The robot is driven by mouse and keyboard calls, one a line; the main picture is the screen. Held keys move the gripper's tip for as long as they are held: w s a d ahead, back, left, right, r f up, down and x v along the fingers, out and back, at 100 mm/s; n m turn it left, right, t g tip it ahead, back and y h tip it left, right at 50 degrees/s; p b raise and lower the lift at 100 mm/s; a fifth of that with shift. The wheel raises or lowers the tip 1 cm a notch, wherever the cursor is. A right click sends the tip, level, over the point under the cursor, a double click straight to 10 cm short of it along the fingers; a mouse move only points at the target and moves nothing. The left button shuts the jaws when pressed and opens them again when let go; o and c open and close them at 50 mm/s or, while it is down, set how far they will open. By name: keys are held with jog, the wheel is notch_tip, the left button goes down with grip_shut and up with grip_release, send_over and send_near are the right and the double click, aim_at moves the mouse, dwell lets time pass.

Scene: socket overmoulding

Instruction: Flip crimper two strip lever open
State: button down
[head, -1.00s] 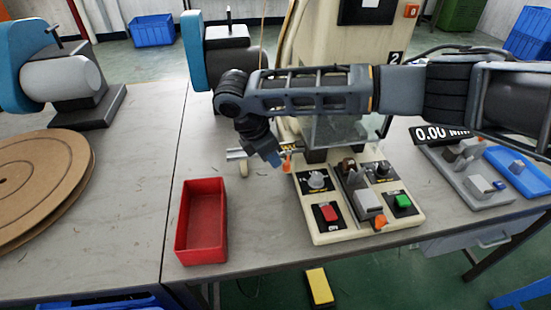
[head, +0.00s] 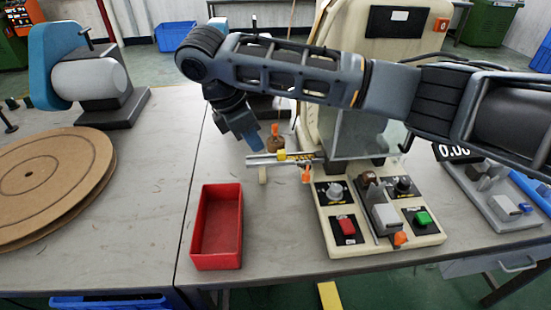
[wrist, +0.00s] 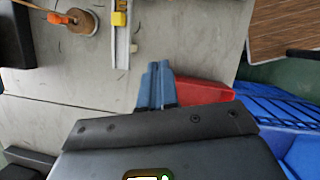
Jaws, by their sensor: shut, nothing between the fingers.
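The crimper (head: 330,215) with its cream control base stands right of centre in the head view. A pale metal rail (head: 265,159) extends left from it, with a yellow block (head: 282,155) on top. A small orange lever (head: 306,174) hangs at the rail's right end; its exact angle is unclear. My gripper (head: 252,138) is above and behind the rail's left part, left of the lever and apart from it. In the wrist view its blue fingers (wrist: 157,68) are together and empty, beside the end of the rail (wrist: 121,40). The yellow block (wrist: 118,18) shows there too.
A red bin (head: 194,228) sits in front of the rail. A brown spool (head: 273,143) stands behind it. A large cardboard reel (head: 50,180) lies on the left table. The control base has knobs, a red button (head: 347,227) and a green button (head: 423,218).

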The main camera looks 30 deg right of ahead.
jog(key=w+a+r+m+t+y+b, duration=0.1)
jog(key=w+a+r+m+t+b, duration=0.15)
jog(key=a+r+m, duration=0.4)
jog(key=w+a+r+m+t+y+b, duration=0.1)
jog(key=w+a+r+t+y, duration=0.2)
jog(key=a, duration=0.7)
jog(key=s+d+f+m+g+h+b, duration=0.1)
jog(key=s+d+f+m+h+b, duration=0.15)
jog(key=s+d+f+m, duration=0.4)
jog(key=s+d+f+m+g+h+b, duration=0.15)
jog(key=s+d+f+m+h, duration=0.25)
jog(key=d+f+m, duration=0.4)
jog(key=w+d+f+n+p, duration=0.1)
jog(key=d+f, duration=0.5)
jog(key=d, duration=0.4)
jog(key=shift+w+d, duration=0.1)
jog(key=shift+d, duration=0.15)
